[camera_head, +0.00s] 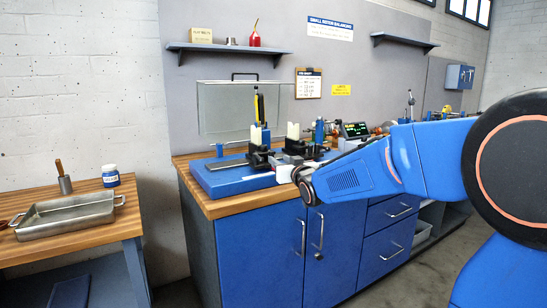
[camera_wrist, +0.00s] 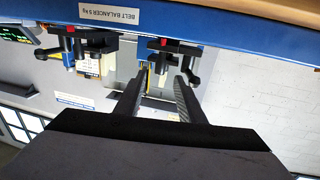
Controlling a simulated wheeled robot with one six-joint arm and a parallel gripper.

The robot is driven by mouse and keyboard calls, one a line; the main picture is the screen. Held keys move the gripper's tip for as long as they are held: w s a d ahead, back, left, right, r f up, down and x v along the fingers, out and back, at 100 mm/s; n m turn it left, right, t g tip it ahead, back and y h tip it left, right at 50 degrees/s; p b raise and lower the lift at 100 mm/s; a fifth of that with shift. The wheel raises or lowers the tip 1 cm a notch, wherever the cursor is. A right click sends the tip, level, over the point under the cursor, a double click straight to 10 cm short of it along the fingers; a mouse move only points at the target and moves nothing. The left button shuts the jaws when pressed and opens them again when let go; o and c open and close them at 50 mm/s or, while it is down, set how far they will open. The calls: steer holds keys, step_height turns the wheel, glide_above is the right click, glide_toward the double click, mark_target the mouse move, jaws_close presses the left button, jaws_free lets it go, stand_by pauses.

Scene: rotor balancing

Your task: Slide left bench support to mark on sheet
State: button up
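The left bench support (camera_head: 259,156) is a black block with a pale upright piece, standing on the blue balancer bench (camera_head: 225,179). The right support (camera_head: 294,146) stands a little to its right. In the upside-down wrist view the left support (camera_wrist: 168,48) is just past my gripper's fingertips (camera_wrist: 161,78), and the other support (camera_wrist: 82,42) is to the left. My gripper's two fingers are apart with nothing seen held between them.
A clear guard panel (camera_head: 226,107) stands behind the bench. A yellow-and-black tool (camera_head: 259,106) and a display (camera_head: 354,130) are nearby. A metal tray (camera_head: 65,217) and blue-labelled jar (camera_head: 110,176) are on the left table. The wooden worktop edge runs along the front.

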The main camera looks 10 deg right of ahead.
mark_target(273, 155)
steer(key=shift+w+a, duration=0.2)
steer(key=shift+w, duration=0.95)
steer(key=shift+w+a, duration=0.15)
steer(key=shift+w, duration=1)
steer(key=shift+w+a, duration=0.2)
steer(key=shift+w, duration=0.95)
jaws_close()
